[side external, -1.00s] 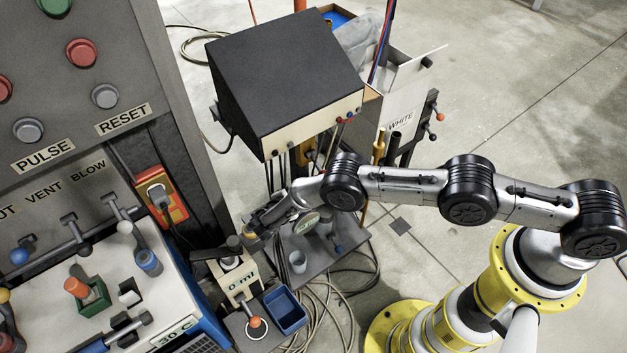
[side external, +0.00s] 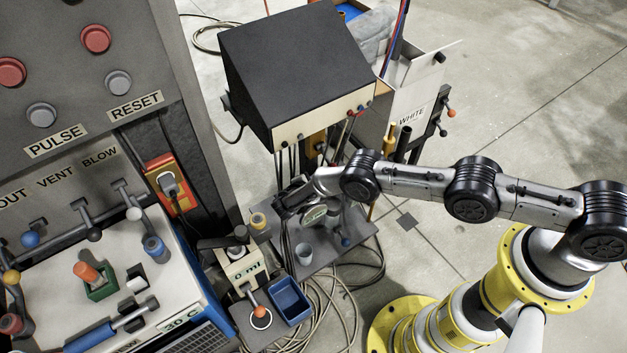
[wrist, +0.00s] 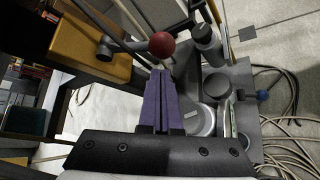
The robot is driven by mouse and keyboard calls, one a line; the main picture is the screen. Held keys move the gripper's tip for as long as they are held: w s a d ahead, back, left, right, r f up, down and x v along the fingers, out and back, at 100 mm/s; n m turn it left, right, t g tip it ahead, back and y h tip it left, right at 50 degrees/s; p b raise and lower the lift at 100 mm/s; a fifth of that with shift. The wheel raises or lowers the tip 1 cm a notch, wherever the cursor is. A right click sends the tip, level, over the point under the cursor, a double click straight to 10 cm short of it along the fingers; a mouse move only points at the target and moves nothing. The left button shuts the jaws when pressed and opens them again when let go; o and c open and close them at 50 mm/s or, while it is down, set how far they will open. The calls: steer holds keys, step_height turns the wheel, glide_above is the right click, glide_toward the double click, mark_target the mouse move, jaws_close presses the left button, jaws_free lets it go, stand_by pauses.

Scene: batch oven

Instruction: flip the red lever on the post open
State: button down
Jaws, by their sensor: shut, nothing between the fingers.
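In the wrist view the red ball knob (wrist: 162,45) of the lever sits on a short dark arm that runs left to a pivot on an orange-yellow block (wrist: 88,52). My gripper (wrist: 161,74) has its purple fingers together and empty. The fingertips lie just below the red knob in the picture; I cannot tell whether they touch it. In the side view my gripper (side external: 284,207) is low, below the front of the dark sloped box. An orange-yellow block (side external: 318,144) shows under that box, and the red lever cannot be made out there.
The dark sloped box (side external: 300,70) overhangs the area, with thin cables hanging from its front. A grey plate (side external: 345,258) below carries a grey cup (side external: 305,254) and a yellowish cup (side external: 258,222). Loose cables lie on the floor. A blue tray (side external: 290,302) stands in front.

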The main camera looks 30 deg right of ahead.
mark_target(325, 158)
steer(key=shift+x, duration=1.7)
steer(key=shift+s+r+n+g, duration=0.3)
steer(key=shift+r+n+g, duration=0.15)
steer(key=shift+g, duration=0.25)
steer(key=shift+s+r+n+g+y, duration=0.1)
steer(key=shift+r+n+g, duration=0.2)
steer(key=shift+r, duration=0.9)
steer(key=shift+s+r+n+g+y, duration=0.15)
steer(key=shift+r+g, duration=0.3)
steer(key=shift+r, duration=0.75)
steer(key=shift+s+r+n+g+y, duration=0.1)
steer(key=shift+r+n+g, duration=0.2)
steer(key=shift+r, duration=0.95)
steer(key=v, duration=1.3)
steer(key=shift+a+r, duration=0.15)
steer(key=shift+a, duration=0.25)
